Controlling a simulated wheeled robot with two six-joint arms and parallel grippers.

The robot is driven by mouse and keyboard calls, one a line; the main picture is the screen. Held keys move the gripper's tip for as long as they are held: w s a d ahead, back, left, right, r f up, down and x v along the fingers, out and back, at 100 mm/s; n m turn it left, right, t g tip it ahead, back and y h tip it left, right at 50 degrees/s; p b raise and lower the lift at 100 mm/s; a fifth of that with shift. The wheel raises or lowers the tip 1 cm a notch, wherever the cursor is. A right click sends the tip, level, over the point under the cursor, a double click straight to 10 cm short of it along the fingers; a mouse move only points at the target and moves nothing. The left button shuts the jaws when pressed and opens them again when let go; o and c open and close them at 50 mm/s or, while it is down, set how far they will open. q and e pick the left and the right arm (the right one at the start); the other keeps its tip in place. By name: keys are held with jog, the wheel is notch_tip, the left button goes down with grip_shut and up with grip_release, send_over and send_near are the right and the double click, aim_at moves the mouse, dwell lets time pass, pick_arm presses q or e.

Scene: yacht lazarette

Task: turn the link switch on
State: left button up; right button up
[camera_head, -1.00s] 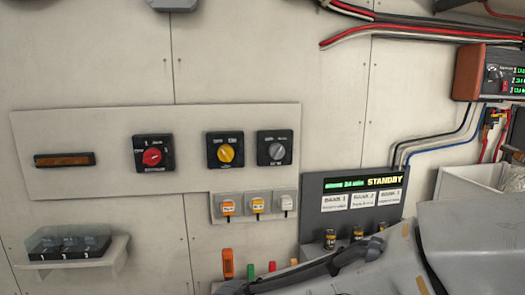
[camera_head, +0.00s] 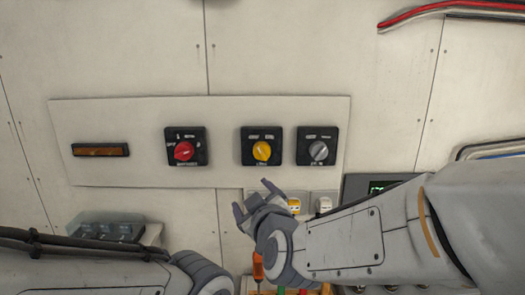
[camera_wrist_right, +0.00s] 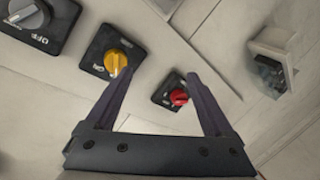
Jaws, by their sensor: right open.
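The yellow rotary switch (camera_head: 262,148) on a black square plate sits mid-panel; the small label under its knob seems to read "LINK", but it is blurred. A red rotary switch (camera_head: 184,151) is to its left and a grey one (camera_head: 319,151) to its right. My right gripper (camera_head: 252,197) is open and empty, below the yellow switch and apart from it in the head view. In the right wrist view, the yellow knob (camera_wrist_right: 116,61) appears by the left fingertip and the red knob (camera_wrist_right: 178,97) by the right one. My left gripper is out of view.
A brown-fronted bar (camera_head: 101,150) is mounted at the panel's left. Small breaker boxes (camera_head: 323,204) sit below the panel, partly hidden by my right arm. A shelf with a clear-covered box (camera_head: 110,229) is lower left. Red and black cables (camera_head: 440,15) run at upper right.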

aim_at(262, 154)
jog(key=w+d+r+t+h, duration=0.2)
jog(key=d+r+t, duration=0.1)
jog(key=r, duration=0.2)
jog(key=w+p, duration=0.1)
jog(key=w, duration=0.2)
jog(key=w+p, duration=0.1)
jog(key=w, duration=0.2)
jog(key=w+p, duration=0.1)
jog(key=w, duration=0.3)
jog(key=shift+w+a+f+p, duration=0.1)
jog(key=shift+a+p, duration=0.3)
jog(key=shift+m, duration=0.3)
jog(key=c, duration=1.4)
